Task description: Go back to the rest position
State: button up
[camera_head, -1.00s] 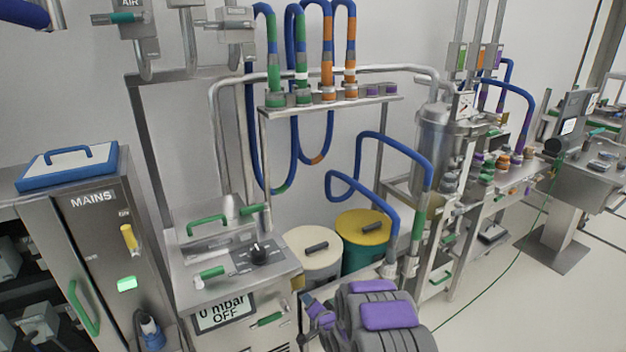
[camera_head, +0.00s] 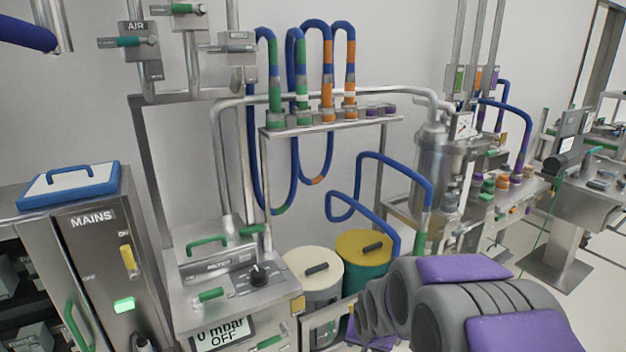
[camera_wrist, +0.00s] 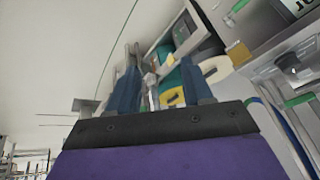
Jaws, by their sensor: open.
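My arm, grey with purple panels, fills the lower right of the head view and hides my gripper there. In the wrist view my gripper (camera_wrist: 160,88) shows two dark blue fingers standing apart, with nothing clearly held between them. A cream-lidded bin (camera_head: 314,272) and a green bin with a yellow lid (camera_head: 362,250) stand side by side on the floor, left of and behind my arm. Both lids are on, each with a dark handle. Part of the yellow lid (camera_wrist: 172,96) shows between the fingers in the wrist view, in the background.
A steel cabinet marked MAINS (camera_head: 100,250) stands at left, beside a control unit (camera_head: 225,280) reading OFF. A steel vessel (camera_head: 440,165) and bench stand at right. Floor is clear at far right.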

jog(key=s+r+n+g, duration=0.1)
jog(key=s+r+g, duration=0.1)
jog(key=s, duration=0.9)
jog(key=s+d+r+n+g, duration=0.1)
jog(key=s+r, duration=0.3)
jog(key=s, duration=0.8)
jog(key=s+d+r+n+g, duration=0.1)
jog(key=s+r+g, duration=0.2)
jog(key=s, duration=0.8)
jog(key=shift+s+r+g, duration=0.25)
jog(key=shift+r+g, duration=0.05)
jog(key=shift+d, duration=0.1)
jog(key=shift+c, duration=0.5)
jog(key=shift+w, duration=0.1)
jog(key=shift+c, duration=0.2)
